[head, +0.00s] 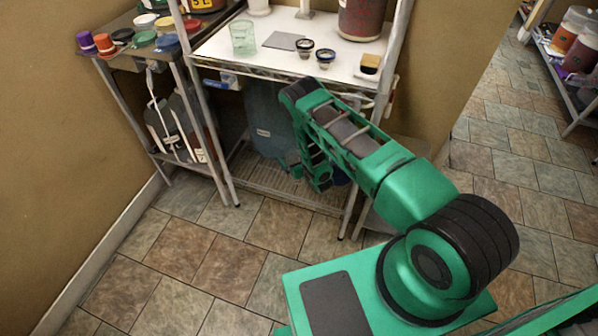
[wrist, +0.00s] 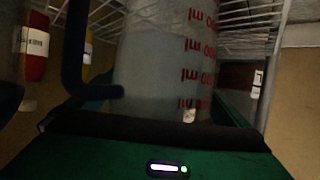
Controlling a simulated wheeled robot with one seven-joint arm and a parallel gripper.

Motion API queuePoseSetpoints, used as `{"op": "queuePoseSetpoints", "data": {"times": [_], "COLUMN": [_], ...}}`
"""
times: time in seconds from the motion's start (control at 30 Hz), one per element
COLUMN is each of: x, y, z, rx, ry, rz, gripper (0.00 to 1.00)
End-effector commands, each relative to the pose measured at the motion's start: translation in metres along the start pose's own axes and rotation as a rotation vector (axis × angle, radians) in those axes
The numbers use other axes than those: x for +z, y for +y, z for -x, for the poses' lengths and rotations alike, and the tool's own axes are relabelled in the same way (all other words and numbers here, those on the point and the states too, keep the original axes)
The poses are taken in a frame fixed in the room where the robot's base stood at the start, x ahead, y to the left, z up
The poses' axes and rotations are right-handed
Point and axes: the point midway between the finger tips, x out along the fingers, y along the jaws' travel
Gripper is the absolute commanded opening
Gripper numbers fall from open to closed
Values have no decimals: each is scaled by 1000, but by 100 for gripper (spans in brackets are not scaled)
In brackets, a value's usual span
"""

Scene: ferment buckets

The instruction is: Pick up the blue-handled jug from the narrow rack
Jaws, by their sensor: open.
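The blue-handled jug (wrist: 150,62) fills the middle of the wrist view. It is a translucent, pale grey jug with red markings, and its dark blue handle (wrist: 75,45) is on the left. My gripper (wrist: 165,102) is open, with green fingers on both sides of the jug's body; I cannot tell whether they touch it. In the head view my gripper (head: 318,172) is low inside the middle rack (head: 290,194), under its white top. The jug is mostly hidden there by my arm; a small blue patch shows beside the gripper.
A large blue-grey container (head: 268,120) stands left of my gripper on the lower shelf. A clear cup (head: 243,38), small jars (head: 325,57) and a red-brown bucket (head: 362,18) stand on the white top. Rack posts flank my arm. Open tiled floor lies in front.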

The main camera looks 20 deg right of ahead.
Motion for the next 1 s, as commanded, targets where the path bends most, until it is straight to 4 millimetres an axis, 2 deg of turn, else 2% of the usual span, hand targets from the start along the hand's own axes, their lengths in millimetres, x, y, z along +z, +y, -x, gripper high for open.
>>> {"op": "queuePoseSetpoints", "data": {"times": [0.03,0.2,0.23,0.57,0.77,0.9,1.0], "x": [0,0,0,-4,-20,-40,-43], "y": [0,0,0,0,0,0,-14], "z": [0,0,0,1,8,16,32], "rx": [0,0,0,0,0,0,1], "ry": [0,0,1,1,3,3,-1], "rz": [0,0,0,1,2,0,-4], "gripper": [95,55,53,52,52,52,52]}}
